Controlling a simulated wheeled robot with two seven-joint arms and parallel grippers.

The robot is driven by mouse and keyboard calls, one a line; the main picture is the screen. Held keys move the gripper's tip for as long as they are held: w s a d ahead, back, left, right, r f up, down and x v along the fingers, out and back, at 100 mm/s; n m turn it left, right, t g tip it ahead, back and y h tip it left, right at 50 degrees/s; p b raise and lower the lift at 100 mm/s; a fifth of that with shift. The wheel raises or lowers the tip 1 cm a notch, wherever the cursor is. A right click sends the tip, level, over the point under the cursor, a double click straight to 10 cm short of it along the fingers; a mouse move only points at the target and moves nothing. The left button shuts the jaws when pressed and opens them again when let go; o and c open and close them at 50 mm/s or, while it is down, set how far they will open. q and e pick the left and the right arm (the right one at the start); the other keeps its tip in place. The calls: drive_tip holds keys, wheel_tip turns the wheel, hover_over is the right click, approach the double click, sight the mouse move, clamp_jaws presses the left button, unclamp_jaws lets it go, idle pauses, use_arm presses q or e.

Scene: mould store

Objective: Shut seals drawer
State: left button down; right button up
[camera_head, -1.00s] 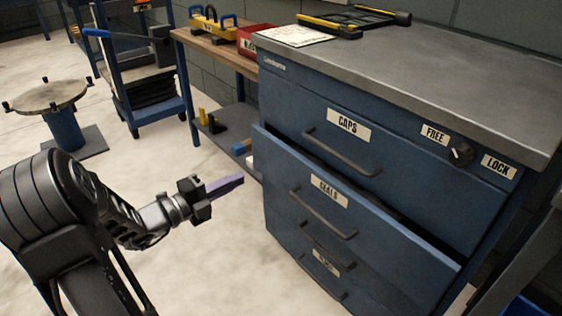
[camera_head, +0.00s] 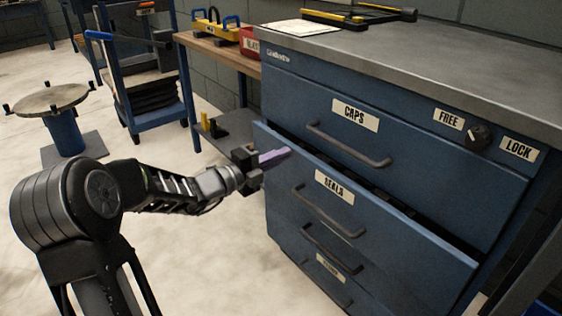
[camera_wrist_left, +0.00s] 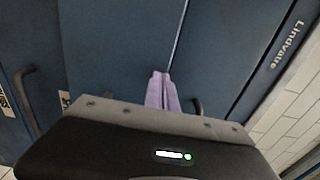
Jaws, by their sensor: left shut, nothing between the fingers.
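The seals drawer (camera_head: 400,232) is the second drawer of the blue cabinet and stands partly open, with a dark gap along its top edge. Its label (camera_head: 334,187) and bar handle (camera_head: 328,211) are on the front. My left gripper (camera_head: 287,154), with purple fingers, is shut and empty near the drawer front's upper left corner; I cannot tell whether it touches. In the left wrist view the shut fingers (camera_wrist_left: 162,92) point at blue cabinet panels. My right gripper is not in view.
The caps drawer (camera_head: 430,165) above is closed. A lock knob (camera_head: 478,137) sits between the FREE and LOCK labels. A wooden bench (camera_head: 215,55) and a blue trolley (camera_head: 140,70) stand behind. A round-topped stand (camera_head: 60,110) is at left.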

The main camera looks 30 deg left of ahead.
sight(294, 146)
use_arm(q)
drive_tip(key=shift+w, duration=0.1)
drive_tip(key=x, duration=0.1)
drive_tip(key=p+x, duration=0.2)
drive_tip(key=x, duration=0.1)
drive_tip(key=shift+d+r, duration=0.1)
drive_tip(key=shift+r, duration=0.15)
drive_tip(key=shift+w, duration=0.1)
drive_tip(key=shift+r, duration=0.1)
